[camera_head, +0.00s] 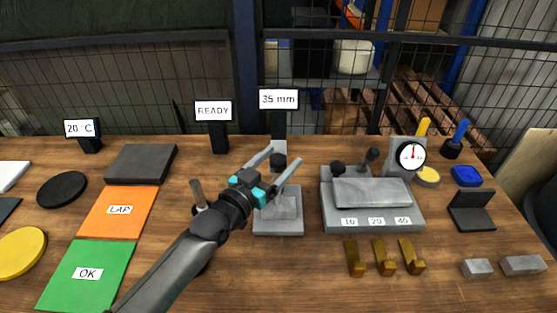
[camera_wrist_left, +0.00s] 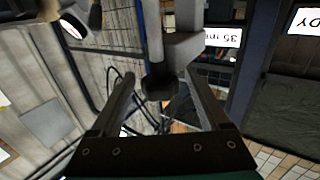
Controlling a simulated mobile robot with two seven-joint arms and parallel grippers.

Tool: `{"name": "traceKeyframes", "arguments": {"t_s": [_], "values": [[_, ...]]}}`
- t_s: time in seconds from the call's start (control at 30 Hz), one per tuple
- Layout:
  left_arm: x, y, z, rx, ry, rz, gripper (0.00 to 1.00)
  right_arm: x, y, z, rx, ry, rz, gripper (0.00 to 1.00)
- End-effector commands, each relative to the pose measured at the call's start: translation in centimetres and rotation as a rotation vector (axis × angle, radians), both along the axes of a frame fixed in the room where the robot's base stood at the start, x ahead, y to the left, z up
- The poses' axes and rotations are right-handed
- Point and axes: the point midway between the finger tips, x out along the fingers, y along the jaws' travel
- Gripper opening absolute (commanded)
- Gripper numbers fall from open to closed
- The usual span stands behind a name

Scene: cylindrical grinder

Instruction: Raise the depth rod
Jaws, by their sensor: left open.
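The grey depth stand (camera_head: 280,218) sits mid-table under a sign reading "35 mm" (camera_head: 278,99). A dark knob (camera_head: 278,162), apparently the top of the depth rod, shows on its upright part. My left gripper (camera_head: 284,157) reaches in from the left with its two fingers spread, one on each side of the knob in the picture. In the left wrist view the fingers are apart (camera_wrist_left: 160,85), and a pale rod (camera_wrist_left: 155,42) with a dark end comes down between them. I cannot tell if either finger touches it. My right gripper is not in view.
Right of the stand is a grey block fixture (camera_head: 372,218) marked 10, 20 and 40, with a round dial (camera_head: 411,155) behind it. Brass hooked pieces (camera_head: 384,258) lie in front. Orange LAP (camera_head: 120,212) and green OK (camera_head: 88,275) mats are left. A "READY" sign (camera_head: 213,111) stands behind.

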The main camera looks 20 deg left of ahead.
Motion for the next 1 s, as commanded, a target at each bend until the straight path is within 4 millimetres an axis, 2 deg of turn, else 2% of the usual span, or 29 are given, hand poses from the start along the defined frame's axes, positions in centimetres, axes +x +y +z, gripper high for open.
{"name": "traceKeyframes", "arguments": {"t_s": [0.1, 0.77, 0.8, 1.0], "values": [[-0.01, -0.01, 0.01, 0.0, 0.0, 0.0, 0.77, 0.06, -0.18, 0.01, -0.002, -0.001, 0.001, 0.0], [-0.04, 0.01, 0.02, 0.0, -0.001, 0.0, 0.03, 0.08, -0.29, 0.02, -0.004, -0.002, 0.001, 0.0], [-0.04, 0.02, 0.02, 0.0, -0.001, 0.0, 0.0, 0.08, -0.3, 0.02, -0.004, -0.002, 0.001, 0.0], [-0.04, 0.02, 0.02, 0.0, -0.001, 0.0, 0.0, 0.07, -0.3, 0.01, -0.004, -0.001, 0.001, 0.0]]}}
